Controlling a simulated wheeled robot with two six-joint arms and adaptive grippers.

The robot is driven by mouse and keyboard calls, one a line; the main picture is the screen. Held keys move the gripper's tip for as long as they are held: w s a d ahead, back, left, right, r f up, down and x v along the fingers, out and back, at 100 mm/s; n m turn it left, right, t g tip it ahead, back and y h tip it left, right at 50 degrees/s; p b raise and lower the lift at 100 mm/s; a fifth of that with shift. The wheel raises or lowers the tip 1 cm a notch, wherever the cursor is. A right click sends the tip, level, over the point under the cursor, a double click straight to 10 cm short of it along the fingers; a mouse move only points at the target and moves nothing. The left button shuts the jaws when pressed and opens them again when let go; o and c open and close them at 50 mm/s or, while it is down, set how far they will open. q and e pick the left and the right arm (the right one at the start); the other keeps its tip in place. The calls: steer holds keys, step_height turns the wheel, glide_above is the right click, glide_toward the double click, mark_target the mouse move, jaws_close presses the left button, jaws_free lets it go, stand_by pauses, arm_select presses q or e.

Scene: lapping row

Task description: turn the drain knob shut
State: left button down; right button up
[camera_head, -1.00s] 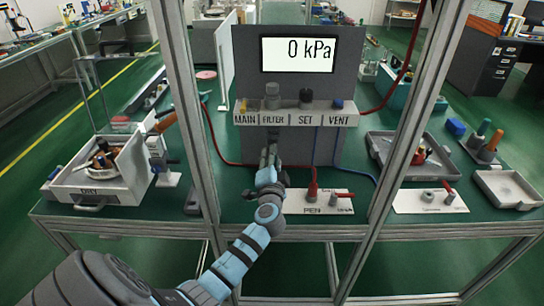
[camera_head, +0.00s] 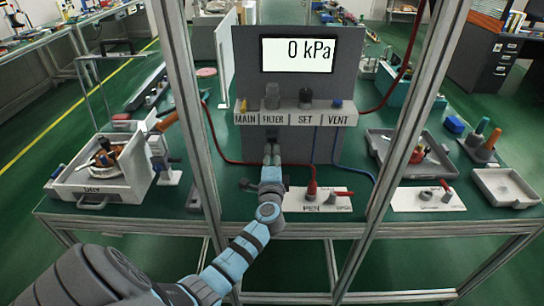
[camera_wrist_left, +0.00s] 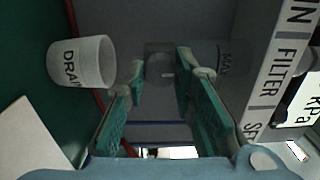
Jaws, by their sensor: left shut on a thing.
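My left gripper (camera_head: 272,153) reaches up to the front of the grey panel (camera_head: 344,98), below the FILTER label (camera_head: 272,119). In the left wrist view, its two teal fingers (camera_wrist_left: 158,85) are shut on a small grey part (camera_wrist_left: 160,66), which looks like the drain knob. In the head view the gripper hides this part. A pale cup marked DRAIN (camera_wrist_left: 82,62), its last letters cut off by the curve, is beside the fingers in the left wrist view. The right gripper is not in view.
The gauge display (camera_head: 297,54) reads 0 kPa. A labelled shelf (camera_head: 296,116) carries MAIN, FILTER, SET and VENT. Metal frame posts (camera_head: 196,130) stand on both sides of the arm. A white plate with a red handle (camera_head: 318,199) lies right of the wrist.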

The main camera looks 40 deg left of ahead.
arm_select(q)
steer(key=shift+f, duration=0.1)
steer(key=c, duration=1.3)
jaws_free()
steer(key=shift+c, duration=0.2)
steer(key=v, duration=1.2)
